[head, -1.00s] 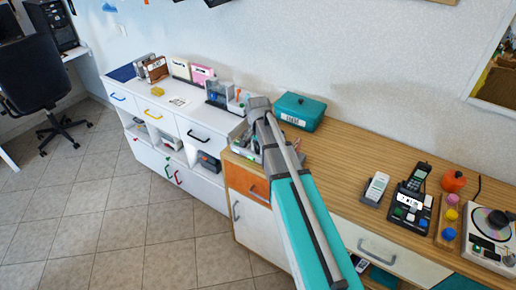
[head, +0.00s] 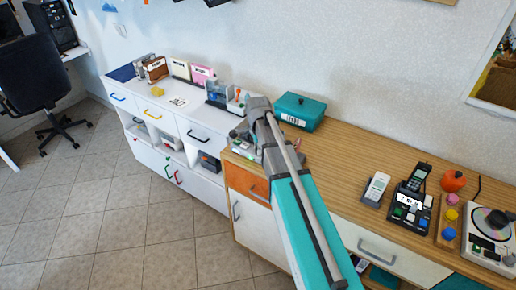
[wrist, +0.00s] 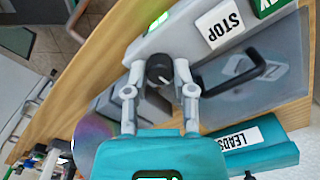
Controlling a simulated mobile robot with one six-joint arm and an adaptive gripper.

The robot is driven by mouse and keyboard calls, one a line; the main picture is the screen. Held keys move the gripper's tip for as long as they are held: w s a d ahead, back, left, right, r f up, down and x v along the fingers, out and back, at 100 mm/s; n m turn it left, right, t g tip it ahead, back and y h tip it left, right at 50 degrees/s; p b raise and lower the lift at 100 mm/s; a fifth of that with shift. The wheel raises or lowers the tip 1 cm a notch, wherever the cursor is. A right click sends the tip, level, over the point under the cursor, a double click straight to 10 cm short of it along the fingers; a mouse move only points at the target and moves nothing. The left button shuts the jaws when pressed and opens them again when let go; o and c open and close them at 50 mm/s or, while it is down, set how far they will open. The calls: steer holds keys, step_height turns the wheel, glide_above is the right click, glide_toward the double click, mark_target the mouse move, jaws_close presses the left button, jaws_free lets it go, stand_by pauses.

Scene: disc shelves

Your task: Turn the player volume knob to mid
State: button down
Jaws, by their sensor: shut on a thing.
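The player (wrist: 165,40) is a grey unit with a white STOP button and a green button, seen in the wrist view. Its volume knob (wrist: 158,70) is round and black with a light mark on its face. My gripper (wrist: 160,75) is shut on the knob, with one finger on each side of it. In the head view the player (head: 240,134) shows only in part at the left end of the wooden counter; my arm hides the knob and fingertips there.
A teal box (head: 300,111) stands beside the player; its LEADS label shows in the wrist view. A shiny disc (wrist: 92,145) lies near the gripper. The middle of the counter is clear.

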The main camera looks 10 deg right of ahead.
stand_by(0.4)
steer(key=shift+c, duration=2.2)
jaws_free()
steer(key=shift+n, duration=0.4)
